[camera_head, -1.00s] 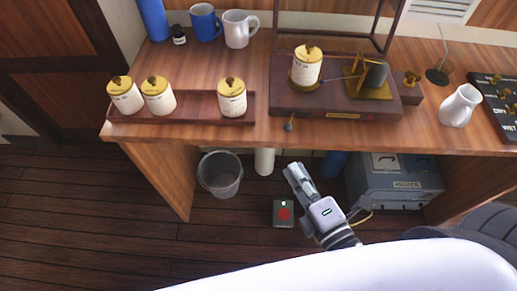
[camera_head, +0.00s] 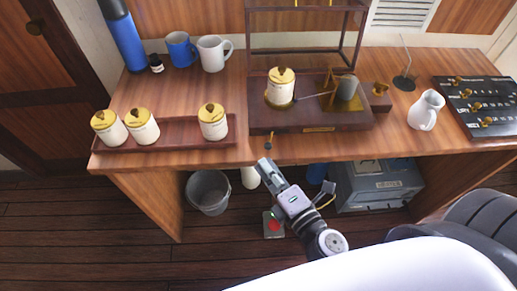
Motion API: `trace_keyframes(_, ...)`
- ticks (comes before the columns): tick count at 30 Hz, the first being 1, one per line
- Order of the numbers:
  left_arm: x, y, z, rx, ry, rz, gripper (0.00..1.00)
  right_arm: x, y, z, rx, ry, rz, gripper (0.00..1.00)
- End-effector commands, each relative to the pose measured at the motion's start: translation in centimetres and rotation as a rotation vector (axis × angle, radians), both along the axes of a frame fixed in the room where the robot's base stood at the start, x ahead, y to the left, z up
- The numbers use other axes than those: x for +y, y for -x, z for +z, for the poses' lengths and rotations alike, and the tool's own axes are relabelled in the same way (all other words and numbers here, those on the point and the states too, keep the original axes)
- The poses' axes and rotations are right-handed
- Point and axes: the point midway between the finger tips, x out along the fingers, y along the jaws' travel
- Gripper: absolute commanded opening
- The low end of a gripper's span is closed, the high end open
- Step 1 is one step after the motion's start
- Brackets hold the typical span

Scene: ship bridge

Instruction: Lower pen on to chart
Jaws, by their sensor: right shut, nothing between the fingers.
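A barograph-like instrument (camera_head: 311,127) with a dark wooden base stands on the desk. Its white drum with a yellow lid (camera_head: 281,87) carries the chart, and a thin pen arm (camera_head: 308,99) runs from the brass mechanism toward it. Whether the pen tip touches the chart is too small to tell. A small knobbed lever (camera_head: 268,139) sits at the base's front. My right gripper (camera_head: 264,163) is shut and empty, in front of the desk edge and just below the lever, apart from it in the picture. My left gripper is not in view.
Several similar canisters stand in a red-brown tray (camera_head: 170,143) on the left. Blue and white mugs (camera_head: 213,54), a blue flask (camera_head: 124,38) and a white jug (camera_head: 425,110) stand on the desk. A bucket (camera_head: 208,192) and grey heater (camera_head: 378,187) are below.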

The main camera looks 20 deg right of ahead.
Motion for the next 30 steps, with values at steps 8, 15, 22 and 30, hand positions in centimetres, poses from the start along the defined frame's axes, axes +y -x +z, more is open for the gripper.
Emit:
trace_keyframes(8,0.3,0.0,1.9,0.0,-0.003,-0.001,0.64,0.6,-3.3,0.0,0.0,0.001,0.0,0.0)
trace_keyframes(15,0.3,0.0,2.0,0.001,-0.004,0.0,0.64,0.8,-3.9,-0.3,0.001,0.0,0.0,0.0)
trace_keyframes(22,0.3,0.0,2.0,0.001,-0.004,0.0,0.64,0.7,-3.9,-0.3,0.0,0.0,0.0,0.0)
trace_keyframes(30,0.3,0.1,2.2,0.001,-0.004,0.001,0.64,0.3,-3.5,-0.2,0.001,0.003,0.049,0.0)
